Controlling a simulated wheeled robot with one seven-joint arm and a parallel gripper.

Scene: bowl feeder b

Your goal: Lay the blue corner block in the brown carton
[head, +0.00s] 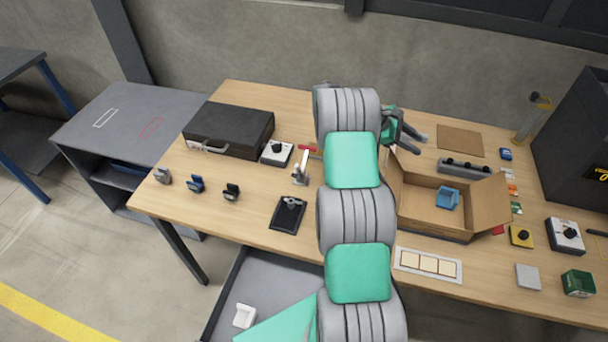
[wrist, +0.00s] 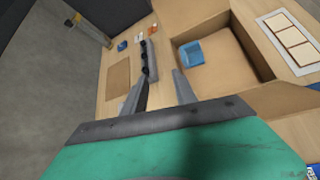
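The blue corner block (head: 447,198) lies inside the open brown carton (head: 425,228), on its floor. In the wrist view the block (wrist: 188,53) rests in the carton (wrist: 245,37) against the wall on the left. My gripper (head: 418,140) is beyond the carton's back left corner in the head view, above the table. In the wrist view my gripper's fingers (wrist: 160,90) are apart with nothing between them, clear of the block. My arm covers part of the carton's left side in the head view.
A grey bar with black knobs (head: 464,168) lies behind the carton, with a brown mat (head: 460,141) farther back. A white framed panel (head: 428,264) lies in front. A black case (head: 229,130) stands at the left. A dark box (head: 575,130) stands at the right.

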